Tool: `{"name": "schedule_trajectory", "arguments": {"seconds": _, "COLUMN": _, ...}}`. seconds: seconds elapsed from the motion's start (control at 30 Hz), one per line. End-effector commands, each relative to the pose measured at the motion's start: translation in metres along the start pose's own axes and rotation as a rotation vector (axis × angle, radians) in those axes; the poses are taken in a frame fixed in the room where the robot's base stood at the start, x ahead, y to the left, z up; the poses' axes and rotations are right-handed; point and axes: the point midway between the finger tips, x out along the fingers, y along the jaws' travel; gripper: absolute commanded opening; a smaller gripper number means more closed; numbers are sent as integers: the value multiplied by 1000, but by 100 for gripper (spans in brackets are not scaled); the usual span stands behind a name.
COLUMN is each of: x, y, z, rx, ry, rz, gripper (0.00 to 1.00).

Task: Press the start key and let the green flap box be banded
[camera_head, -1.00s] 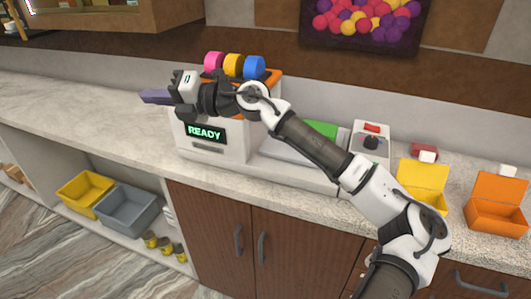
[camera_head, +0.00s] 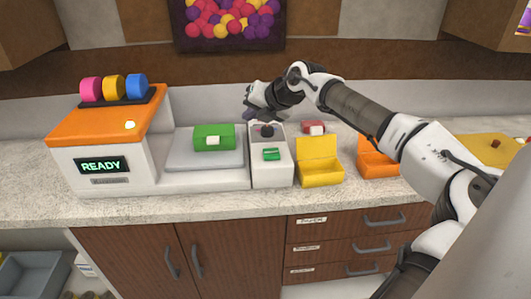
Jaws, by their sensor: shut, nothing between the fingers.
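The green flap box (camera_head: 214,137) lies closed, with a pale tab on its front, on the grey plate (camera_head: 185,157) of the banding machine (camera_head: 145,170). The machine's display (camera_head: 101,166) reads READY. A narrow white console (camera_head: 272,176) stands right of the plate, with a dark round knob (camera_head: 266,131) and a green key (camera_head: 271,154) nearer the front. I cannot tell which control is the start key. My gripper (camera_head: 260,115) is shut and empty, above the back of the console, apart from the green key. It hides the console's far end.
Three rolls, pink, yellow and blue (camera_head: 136,88), stand on the machine's orange top, near a glowing button (camera_head: 130,125). Open yellow (camera_head: 320,165) and orange (camera_head: 377,158) boxes and a red box (camera_head: 313,127) sit right of the console. The counter's left end is clear.

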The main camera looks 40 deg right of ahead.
Motion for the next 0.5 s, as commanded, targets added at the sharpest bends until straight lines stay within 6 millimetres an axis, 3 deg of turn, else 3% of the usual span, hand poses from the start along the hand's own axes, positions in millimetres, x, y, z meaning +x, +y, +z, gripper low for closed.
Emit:
{"name": "schedule_trajectory", "arguments": {"seconds": 0.1, "x": -22, "y": -32, "z": 9, "rx": 24, "ry": -24, "rz": -73, "gripper": 0}}
{"name": "schedule_trajectory", "arguments": {"seconds": 0.2, "x": -33, "y": -47, "z": 12, "rx": 35, "ry": -34, "rz": -108, "gripper": 0}}
{"name": "schedule_trajectory", "arguments": {"seconds": 0.5, "x": -38, "y": -56, "z": 13, "rx": 42, "ry": -40, "rz": -126, "gripper": 0}}
